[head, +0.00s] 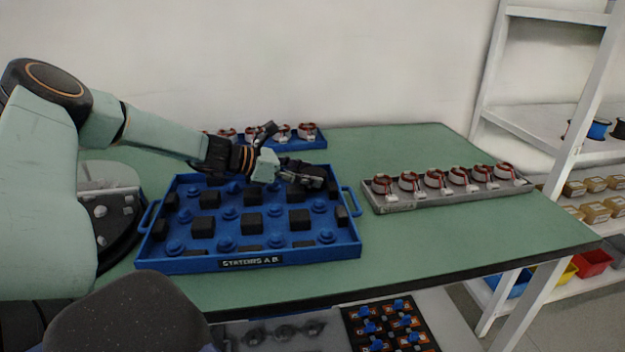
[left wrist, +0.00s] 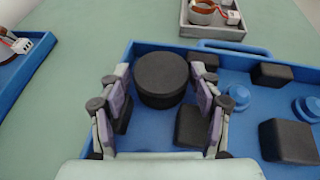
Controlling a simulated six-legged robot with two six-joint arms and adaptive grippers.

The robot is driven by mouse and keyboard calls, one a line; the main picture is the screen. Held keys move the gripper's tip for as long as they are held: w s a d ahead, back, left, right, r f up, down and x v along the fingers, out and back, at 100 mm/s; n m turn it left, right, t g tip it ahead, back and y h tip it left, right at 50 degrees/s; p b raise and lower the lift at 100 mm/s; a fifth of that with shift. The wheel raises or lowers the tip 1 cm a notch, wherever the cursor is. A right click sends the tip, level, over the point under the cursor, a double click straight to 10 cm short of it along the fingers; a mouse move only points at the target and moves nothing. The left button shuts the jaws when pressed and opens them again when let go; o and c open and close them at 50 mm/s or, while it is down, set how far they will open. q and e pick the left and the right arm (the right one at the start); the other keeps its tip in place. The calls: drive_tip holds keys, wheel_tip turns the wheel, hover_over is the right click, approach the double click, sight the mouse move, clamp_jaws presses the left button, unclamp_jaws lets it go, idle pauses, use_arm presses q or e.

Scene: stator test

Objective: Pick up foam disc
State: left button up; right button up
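The foam disc (left wrist: 162,72) is a thick black round piece in the blue tray (left wrist: 170,46), near a corner of it in the left wrist view. My left gripper (left wrist: 160,88) is open. Its two fingers point toward the disc, one on either side, with gaps at both sides and nothing held. In the head view my left gripper (head: 303,172) is over the far right part of the blue tray (head: 190,266). The disc cannot be made out clearly there behind the fingers. My right gripper is not in view.
The tray holds several black foam blocks (head: 252,222) and blue pegs (head: 228,213). A grey tray (head: 398,207) with copper-wound stators stands to the right. A blue tray (head: 312,145) with stators stands behind. The green table (head: 470,235) is clear at front right.

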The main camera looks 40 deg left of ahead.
sight(307, 173)
use_arm(q)
drive_tip(key=shift+d+r, duration=0.1)
drive_tip(key=shift+c, duration=0.8)
drive_tip(key=shift+w, duration=0.1)
drive_tip(key=shift+c, duration=1.2)
wheel_tip(307, 173, up, 10)
drive_tip(key=p, duration=0.8)
